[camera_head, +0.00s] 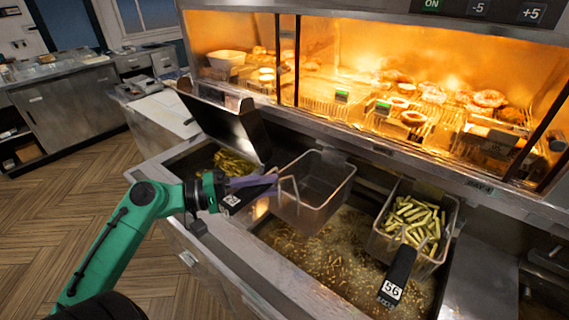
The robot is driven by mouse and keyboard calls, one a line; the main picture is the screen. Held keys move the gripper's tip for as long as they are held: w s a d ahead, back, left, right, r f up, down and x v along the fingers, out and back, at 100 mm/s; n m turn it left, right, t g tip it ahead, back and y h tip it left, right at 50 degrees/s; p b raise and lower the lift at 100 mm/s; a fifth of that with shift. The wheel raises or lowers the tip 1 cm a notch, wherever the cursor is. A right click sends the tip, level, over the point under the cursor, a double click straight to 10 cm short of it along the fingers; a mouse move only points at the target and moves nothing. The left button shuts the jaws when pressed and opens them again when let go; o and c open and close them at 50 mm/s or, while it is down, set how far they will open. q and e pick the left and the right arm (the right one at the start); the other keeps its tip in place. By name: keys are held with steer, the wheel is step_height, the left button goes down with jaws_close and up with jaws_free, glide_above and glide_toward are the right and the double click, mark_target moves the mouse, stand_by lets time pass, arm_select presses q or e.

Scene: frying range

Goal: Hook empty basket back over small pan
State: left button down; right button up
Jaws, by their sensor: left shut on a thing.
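The empty wire basket (318,190) hangs at the back left of the wide pan (300,262), whose liquid holds many floating crumbs. Its dark handle (236,201), with a white label, points left toward me. My left gripper (268,182), with purplish fingers, is shut on this handle; the exact contact is partly hidden. I cannot tell whether the basket touches the back rail. My right gripper is not in view.
A second basket (441,258), full of fries, hangs at the right of the wide pan; its black handle (399,270) marked 56 sticks out frontward. A tilted metal panel (222,122) stands behind the narrow pan. A heated display (360,75) runs along the back. Bare steel (480,275) lies at right.

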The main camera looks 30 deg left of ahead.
mark_target(287, 178)
arm_select(q)
steer(key=shift+w+d, duration=0.15)
steer(key=shift+w, duration=0.1)
steer(key=shift+d+r+b, duration=0.15)
steer(key=shift+r+b, duration=0.1)
steer(key=shift+b, duration=0.2)
steer(key=shift+w+r, duration=0.1)
steer(key=shift+w, duration=0.3)
steer(key=w+f+b, duration=0.2)
steer(key=w+b, duration=0.2)
steer(key=w, duration=0.2)
steer(key=shift+d+f, duration=0.15)
steer(key=shift+d, duration=0.2)
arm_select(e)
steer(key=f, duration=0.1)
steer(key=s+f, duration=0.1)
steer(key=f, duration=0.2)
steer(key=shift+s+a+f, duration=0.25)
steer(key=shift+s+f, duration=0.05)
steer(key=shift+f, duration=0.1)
arm_select(q)
steer(key=shift+w+f, duration=0.1)
steer(key=shift+w, duration=0.1)
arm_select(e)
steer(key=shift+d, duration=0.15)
